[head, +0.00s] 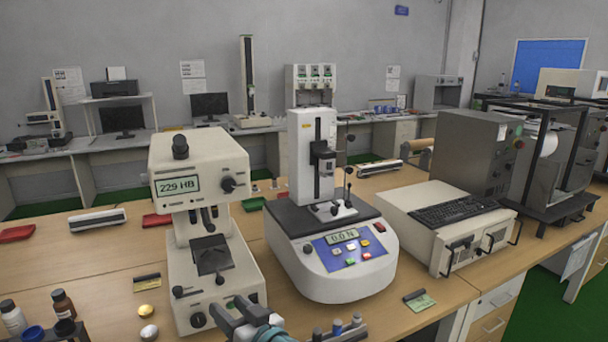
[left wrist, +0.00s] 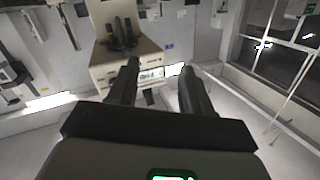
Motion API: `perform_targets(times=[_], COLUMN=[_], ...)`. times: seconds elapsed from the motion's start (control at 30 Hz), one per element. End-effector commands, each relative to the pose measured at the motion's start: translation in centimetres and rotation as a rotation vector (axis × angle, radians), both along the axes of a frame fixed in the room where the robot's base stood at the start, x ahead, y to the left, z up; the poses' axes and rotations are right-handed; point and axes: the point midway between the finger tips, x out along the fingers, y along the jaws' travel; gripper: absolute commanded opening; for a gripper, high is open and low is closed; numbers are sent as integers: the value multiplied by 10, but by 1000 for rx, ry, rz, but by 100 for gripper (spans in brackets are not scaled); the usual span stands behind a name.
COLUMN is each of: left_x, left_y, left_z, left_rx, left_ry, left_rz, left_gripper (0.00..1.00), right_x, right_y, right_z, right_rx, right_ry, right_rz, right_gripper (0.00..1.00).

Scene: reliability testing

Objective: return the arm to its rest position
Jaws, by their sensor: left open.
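My left gripper (head: 243,315) shows at the bottom of the head view, just in front of the base of the hardness tester (head: 205,160). In the left wrist view the two dark fingers of the left gripper (left wrist: 158,85) stand apart with nothing between them. Beyond the fingertips in that view is a cream-coloured machine (left wrist: 108,45). I cannot tell whether the gripper touches the tester's base. My right gripper is not in view.
A round-based force tester (head: 330,270) reading 0.0 N stands right of the hardness tester. Bottles (head: 63,302) stand at the bottom left. A keyboard (head: 462,211) lies on a cream box at right.

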Motion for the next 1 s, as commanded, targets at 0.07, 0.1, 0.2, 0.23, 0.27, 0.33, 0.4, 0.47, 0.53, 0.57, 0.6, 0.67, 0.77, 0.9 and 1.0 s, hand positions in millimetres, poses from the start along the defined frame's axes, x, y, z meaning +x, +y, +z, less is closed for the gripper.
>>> perform_targets(times=[0.07,0.1,0.2,0.23,0.27,0.33,0.4,0.47,0.53,0.57,0.6,0.67,0.77,0.9,1.0], left_x=[1,1,0,0,-2,-8,-23,-42,-71,-85,-106,-139,-198,-270,-302], left_y=[24,36,67,76,85,105,117,118,110,104,94,75,38,-7,-22], left_z=[-20,-30,-65,-78,-94,-136,-189,-231,-276,-292,-311,-336,-360,-365,-363], left_rx=[23,37,68,73,73,51,-17,-108,-235,-296,-379,-511,-726,-963,-1090], left_ry=[42,65,142,169,199,277,371,451,544,583,637,723,870,1069,1170], left_rz=[31,38,33,23,5,-55,-148,-233,-324,-362,-408,-469,-555,-622,-595], left_gripper=[49,49,49,49,49,49,49,49,49,49,49,49,49,49,49], right_x=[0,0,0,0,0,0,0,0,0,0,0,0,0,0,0], right_y=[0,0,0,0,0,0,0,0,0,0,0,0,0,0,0], right_z=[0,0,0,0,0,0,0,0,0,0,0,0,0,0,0], right_rx=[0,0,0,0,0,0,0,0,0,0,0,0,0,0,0], right_ry=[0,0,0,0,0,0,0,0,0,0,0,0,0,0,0], right_rz=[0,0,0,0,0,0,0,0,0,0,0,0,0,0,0], right_gripper=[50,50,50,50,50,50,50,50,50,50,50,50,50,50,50])
